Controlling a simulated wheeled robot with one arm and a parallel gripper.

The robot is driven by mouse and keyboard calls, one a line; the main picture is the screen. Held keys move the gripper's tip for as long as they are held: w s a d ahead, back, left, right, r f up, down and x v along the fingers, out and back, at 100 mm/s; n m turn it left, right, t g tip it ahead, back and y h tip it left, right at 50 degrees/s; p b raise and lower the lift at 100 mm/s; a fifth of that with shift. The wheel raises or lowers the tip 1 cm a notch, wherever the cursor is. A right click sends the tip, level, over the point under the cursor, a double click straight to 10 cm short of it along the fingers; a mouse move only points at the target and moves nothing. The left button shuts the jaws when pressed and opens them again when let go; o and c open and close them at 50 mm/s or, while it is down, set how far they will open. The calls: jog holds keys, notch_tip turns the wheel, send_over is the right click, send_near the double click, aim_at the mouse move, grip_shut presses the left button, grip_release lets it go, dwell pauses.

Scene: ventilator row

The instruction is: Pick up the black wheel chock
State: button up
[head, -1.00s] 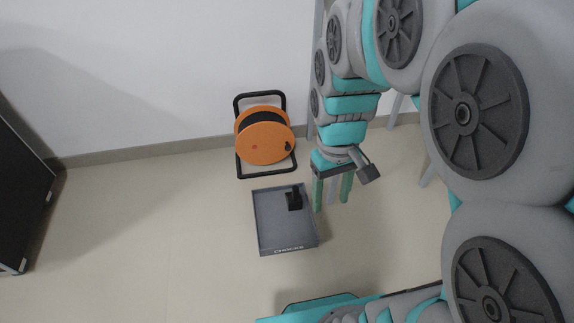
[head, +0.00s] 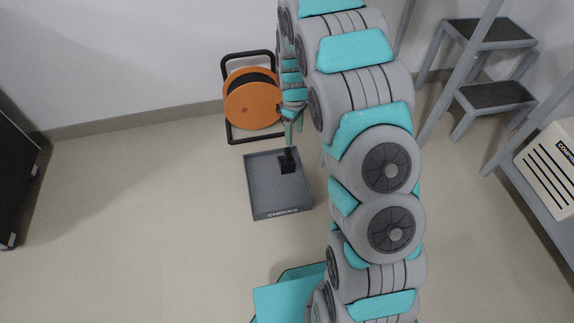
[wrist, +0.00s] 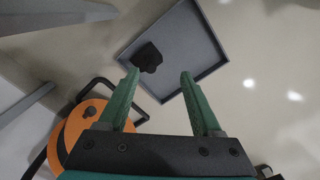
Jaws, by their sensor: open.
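The black wheel chock (head: 287,161) sits in the far right part of a grey tray (head: 263,200) on the floor. The tray's front edge reads "CHOCKS". In the wrist view the chock (wrist: 148,57) lies near the tray's corner, ahead of my left fingertip. My gripper (head: 294,132) is open and empty, with its fingers pointing down above the far edge of the tray. In the wrist view my gripper (wrist: 159,73) shows two green fingers apart, with the grey tray (wrist: 205,75) beyond them. The chock is not between the fingers.
An orange cable reel (head: 252,100) on a black frame stands behind the tray by the wall. Grey steps (head: 488,95) and a cream unit on a grey shelf (head: 560,200) stand at the right. A black cabinet (head: 12,185) is at the left. The floor left of the tray is clear.

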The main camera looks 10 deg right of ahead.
jog(key=n, duration=0.2)
send_over(287, 155)
jog(key=d, duration=0.1)
jog(key=f, duration=0.5)
jog(key=w+f, duration=0.1)
jog(key=f, duration=0.2)
jog(key=shift+d+b, duration=0.2)
jog(key=shift+b, duration=0.15)
jog(key=shift+f, duration=1.45)
jog(key=shift+w+a+f+b, duration=0.15)
jog(key=shift+a+f, duration=0.1)
jog(key=shift+f, duration=1.05)
jog(key=shift+s+a+f+b, duration=0.15)
jog(key=shift+a+f, duration=0.1)
jog(key=shift+f, duration=1.05)
jog(key=shift+w, duration=0.1)
grip_shut()
